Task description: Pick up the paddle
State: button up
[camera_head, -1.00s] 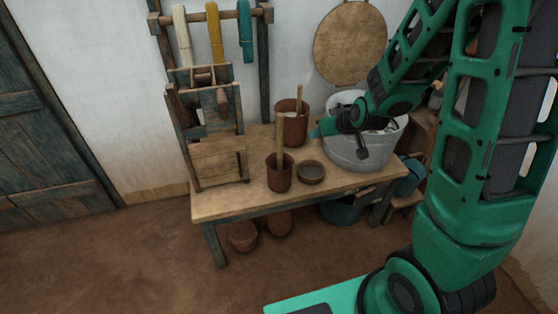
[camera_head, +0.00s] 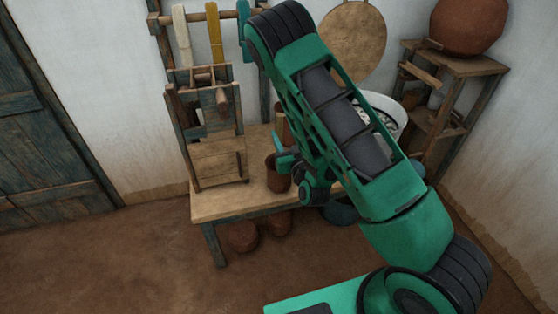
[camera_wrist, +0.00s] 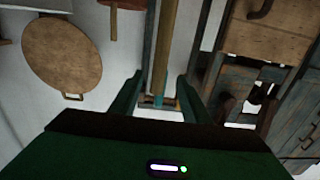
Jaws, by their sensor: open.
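The paddle (camera_wrist: 161,45) appears to be the long wooden stick between my fingers in the wrist view. In the head view my arm hides it; the front brown pot (camera_head: 276,178), where a stick stood earlier, shows only in part. My gripper (camera_head: 279,157) is low over the table, close to that pot. In the wrist view my gripper (camera_wrist: 160,86) is open, with one finger on each side of the stick. I cannot tell whether either finger touches it.
The wooden table (camera_head: 220,206) carries a small wooden frame device (camera_head: 218,160) left of my gripper. A white basin (camera_head: 385,112) is partly hidden behind my arm. A shelf stand (camera_head: 455,68) with a big clay pot (camera_head: 468,25) stands at right. The floor at left is clear.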

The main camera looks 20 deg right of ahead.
aim_at(280, 127)
jog(key=w, duration=0.5)
jog(key=shift+w, duration=0.1)
jog(key=shift+w+r, duration=0.2)
jog(key=shift+w, duration=0.75)
jog(key=shift+w+r, duration=0.15)
jog(key=shift+w, duration=0.75)
jog(key=shift+w+a, duration=0.1)
jog(key=shift+w, duration=0.8)
grip_shut()
